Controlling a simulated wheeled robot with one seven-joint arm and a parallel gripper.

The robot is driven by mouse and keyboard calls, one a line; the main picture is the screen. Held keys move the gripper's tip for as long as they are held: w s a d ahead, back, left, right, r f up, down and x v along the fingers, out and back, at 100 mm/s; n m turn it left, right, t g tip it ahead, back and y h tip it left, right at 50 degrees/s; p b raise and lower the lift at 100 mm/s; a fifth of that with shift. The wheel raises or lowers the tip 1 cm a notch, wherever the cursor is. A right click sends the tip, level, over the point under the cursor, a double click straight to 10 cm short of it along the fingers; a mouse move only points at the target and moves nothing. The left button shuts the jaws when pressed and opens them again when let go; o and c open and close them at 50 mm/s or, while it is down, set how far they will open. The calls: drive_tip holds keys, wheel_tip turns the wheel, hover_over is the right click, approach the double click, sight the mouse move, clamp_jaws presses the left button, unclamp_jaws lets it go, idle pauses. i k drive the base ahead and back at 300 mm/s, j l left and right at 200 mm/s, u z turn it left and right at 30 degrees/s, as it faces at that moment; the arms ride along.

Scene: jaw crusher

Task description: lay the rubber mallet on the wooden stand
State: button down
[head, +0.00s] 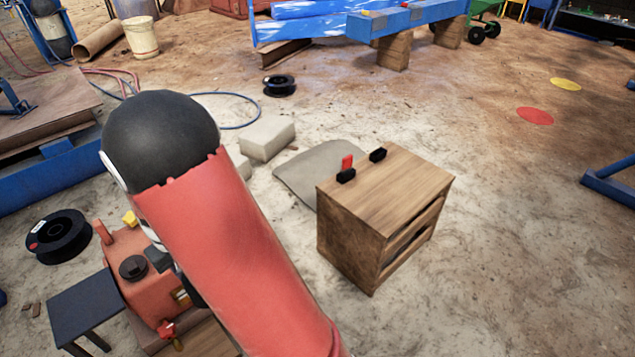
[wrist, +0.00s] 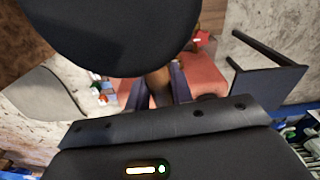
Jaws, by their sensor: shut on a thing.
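The rubber mallet shows in the wrist view as a large black head (wrist: 110,35) with a short stretch of wooden handle (wrist: 158,80) below it. My gripper (wrist: 158,92) is shut on that handle, the black head close to the camera. In the head view my red arm with its black joint hides the gripper and most or all of the mallet. The wooden stand (head: 405,190) is a box-like block with slatted side openings, right of my arm. Two small black blocks, one with a red piece (head: 347,164), sit along its far left top edge; the rest of the top is bare.
A red-orange machine (head: 125,255) and a dark stool (head: 88,300) are at lower left, partly behind my arm. A grey mat (head: 305,170) and pale block (head: 267,138) lie behind the stand. A black cable reel (head: 60,237) lies left. Floor right of the stand is clear.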

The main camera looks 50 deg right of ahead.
sight(400, 192)
drive_tip(key=k+l+u, duration=0.1)
drive_tip(key=l+u, duration=0.15)
drive_tip(key=l, duration=0.2)
drive_tip(key=k+l+u, duration=0.1)
drive_tip(key=l+u, duration=0.2)
drive_tip(key=k+l+u, duration=0.25)
drive_tip(key=l, duration=0.25)
drive_tip(key=k+l, duration=0.2)
drive_tip(key=l, duration=0.25)
drive_tip(key=k+l, duration=0.25)
drive_tip(key=l, duration=0.2)
drive_tip(key=k+l+u, duration=0.1)
drive_tip(key=l, duration=0.35)
drive_tip(key=k+l, duration=0.55)
drive_tip(key=l, duration=0.3)
drive_tip(key=k+l+u, duration=0.1)
drive_tip(key=k+l, duration=0.15)
drive_tip(key=l, duration=0.2)
